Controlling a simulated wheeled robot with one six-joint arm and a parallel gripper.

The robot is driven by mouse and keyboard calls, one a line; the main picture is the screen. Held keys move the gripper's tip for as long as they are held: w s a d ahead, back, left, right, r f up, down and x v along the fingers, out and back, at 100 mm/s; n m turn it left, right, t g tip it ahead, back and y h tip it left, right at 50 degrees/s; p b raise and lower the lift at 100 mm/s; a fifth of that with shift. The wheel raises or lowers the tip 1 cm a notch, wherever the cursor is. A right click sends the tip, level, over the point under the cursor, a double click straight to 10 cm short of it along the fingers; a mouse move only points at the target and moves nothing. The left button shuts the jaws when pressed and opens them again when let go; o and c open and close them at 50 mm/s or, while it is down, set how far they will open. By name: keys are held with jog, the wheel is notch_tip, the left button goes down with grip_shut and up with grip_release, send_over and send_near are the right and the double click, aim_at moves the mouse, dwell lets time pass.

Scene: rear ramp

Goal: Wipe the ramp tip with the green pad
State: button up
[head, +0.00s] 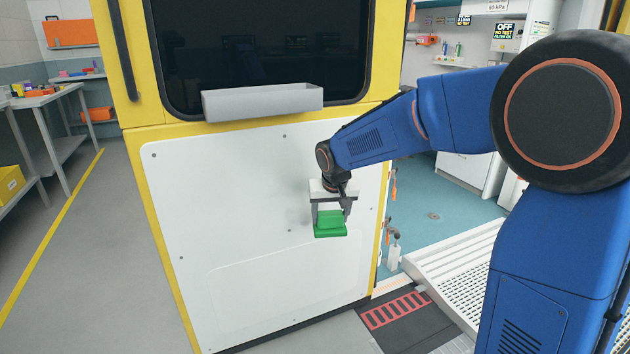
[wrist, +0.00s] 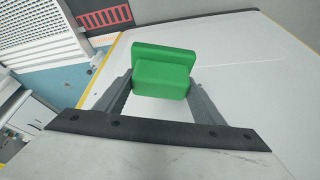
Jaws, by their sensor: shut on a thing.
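My gripper (head: 330,212) is shut on the green pad (head: 330,226) and holds it in the air in front of the white door panel. In the wrist view the green pad (wrist: 163,72) sits between the two grey fingers, over the white panel. The ramp (head: 465,262), a pale slatted and perforated surface, lies at the lower right in the head view, apart from the pad. Part of it is hidden behind my blue arm. It also shows at the top left of the wrist view (wrist: 60,33).
A yellow-framed door with a white panel (head: 230,240) and a grey ledge (head: 262,102) stands close by. A dark mat with a red grille (head: 396,311) lies beside the ramp. Orange-handled items (head: 392,240) stand at the doorway. Grey floor (head: 90,240) is open at the left.

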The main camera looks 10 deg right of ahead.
jog(key=w+d+f, duration=0.1)
jog(key=d+f, duration=0.3)
jog(key=f, duration=0.7)
jog(key=w+d+f, duration=0.2)
jog(key=d+f, duration=0.2)
jog(key=f, duration=0.7)
jog(key=w+d+f, duration=0.1)
jog(key=d+f, duration=0.3)
jog(key=f, duration=0.7)
jog(key=shift+w+d+f+n, duration=0.15)
jog(key=shift+w+d+n, duration=0.15)
jog(key=shift+w+d, duration=0.1)
